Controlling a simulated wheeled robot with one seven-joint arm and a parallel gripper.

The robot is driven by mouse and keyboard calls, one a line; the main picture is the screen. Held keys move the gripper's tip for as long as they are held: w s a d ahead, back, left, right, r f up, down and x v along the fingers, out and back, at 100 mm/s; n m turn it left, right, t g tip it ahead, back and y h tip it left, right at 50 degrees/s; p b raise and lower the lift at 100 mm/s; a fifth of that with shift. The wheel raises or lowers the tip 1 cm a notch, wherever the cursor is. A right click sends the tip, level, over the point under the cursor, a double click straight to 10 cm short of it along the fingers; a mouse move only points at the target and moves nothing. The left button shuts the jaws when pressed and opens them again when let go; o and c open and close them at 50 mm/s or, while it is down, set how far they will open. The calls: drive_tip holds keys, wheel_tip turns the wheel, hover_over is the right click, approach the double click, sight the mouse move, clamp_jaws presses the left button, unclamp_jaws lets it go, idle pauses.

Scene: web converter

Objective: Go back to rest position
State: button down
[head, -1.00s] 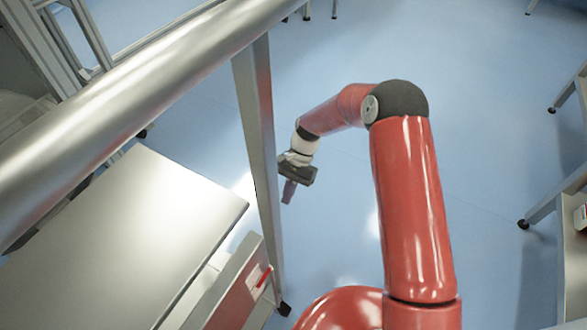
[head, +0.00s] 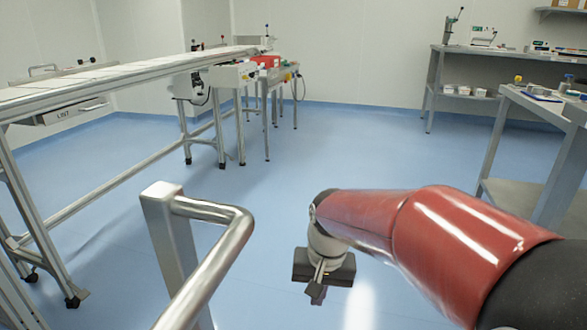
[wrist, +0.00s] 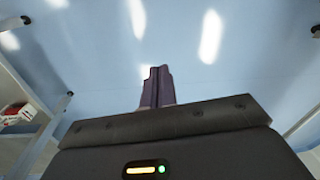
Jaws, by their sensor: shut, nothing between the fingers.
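My gripper (head: 316,294) hangs at the end of my red arm in the head view, pointing down over the blue floor. In the wrist view its two dark fingers (wrist: 158,72) lie together, shut with nothing between them. Only bare floor shows beyond the fingertips. The gripper is apart from the metal rail to its left.
A metal rail (head: 215,210) stands close on the left. A long conveyor table (head: 110,78) runs along the left. A grey workbench (head: 540,105) stands at the right, with another bench (head: 480,52) at the back wall. The blue floor (head: 320,140) between is clear.

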drive_tip(key=s+d+r+t+p, duration=0.1)
drive_tip(key=s+d+r+t, duration=0.1)
drive_tip(key=s+d+r, duration=0.2)
drive_tip(key=s+d+r+n+t+p, duration=0.1)
drive_tip(key=s+d+r+t, duration=0.2)
drive_tip(key=s, duration=0.7)
drive_tip(key=d+r, duration=0.2)
drive_tip(key=d, duration=0.1)
drive_tip(key=shift+s+d+r+h+p, duration=0.15)
drive_tip(key=shift+d+r+h+p, duration=0.15)
drive_tip(key=shift+h+p, duration=0.1)
